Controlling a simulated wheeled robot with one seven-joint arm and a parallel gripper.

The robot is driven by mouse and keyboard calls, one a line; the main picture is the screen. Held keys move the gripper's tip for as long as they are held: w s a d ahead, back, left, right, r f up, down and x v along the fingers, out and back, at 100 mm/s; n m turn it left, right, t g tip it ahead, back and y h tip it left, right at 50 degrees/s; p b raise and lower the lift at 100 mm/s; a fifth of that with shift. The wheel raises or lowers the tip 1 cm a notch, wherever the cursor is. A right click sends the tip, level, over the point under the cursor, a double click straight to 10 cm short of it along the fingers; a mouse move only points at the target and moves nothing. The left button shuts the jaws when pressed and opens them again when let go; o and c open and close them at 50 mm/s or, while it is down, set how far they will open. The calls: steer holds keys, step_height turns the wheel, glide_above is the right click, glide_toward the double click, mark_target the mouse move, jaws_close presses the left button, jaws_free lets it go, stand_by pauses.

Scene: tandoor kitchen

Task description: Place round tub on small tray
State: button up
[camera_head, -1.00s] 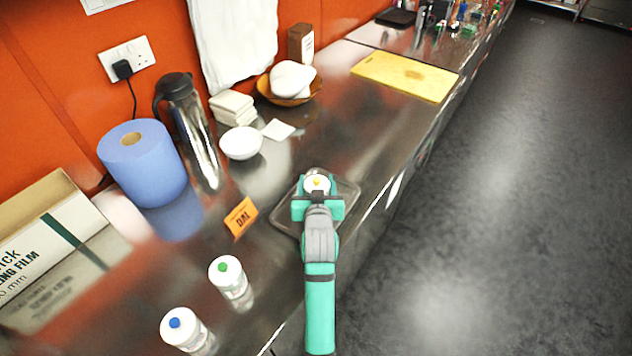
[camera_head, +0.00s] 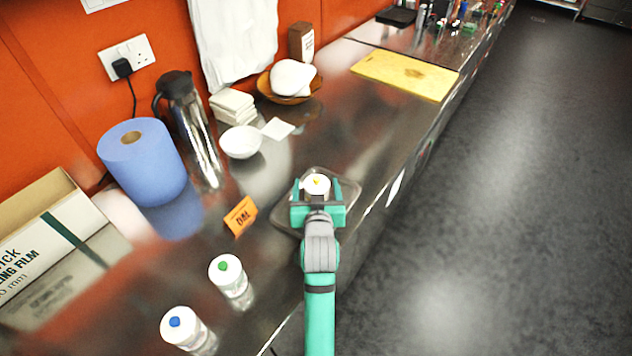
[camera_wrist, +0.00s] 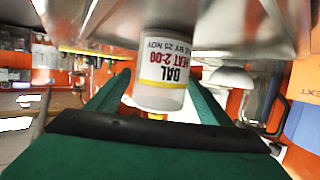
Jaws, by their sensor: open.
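The round tub (camera_head: 317,184) is white with a yellow spot on its lid and stands on the small tray (camera_head: 346,190), a shallow grey tray near the counter's front edge. In the wrist view the tub (camera_wrist: 165,70) shows a label reading DAL and appears upside down. My gripper (camera_head: 318,192) is open, with its green fingers on either side of the tub. In the wrist view the fingers (camera_wrist: 160,98) are spread and the tub is between and beyond them. My gripper and arm hide the near part of the tray.
An orange DAL sign (camera_head: 240,216) stands left of the tray. A white bowl (camera_head: 240,142) is farther back. Bare counter lies beyond the tray.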

steer(key=v, duration=0.9)
steer(key=shift+s+d, duration=0.1)
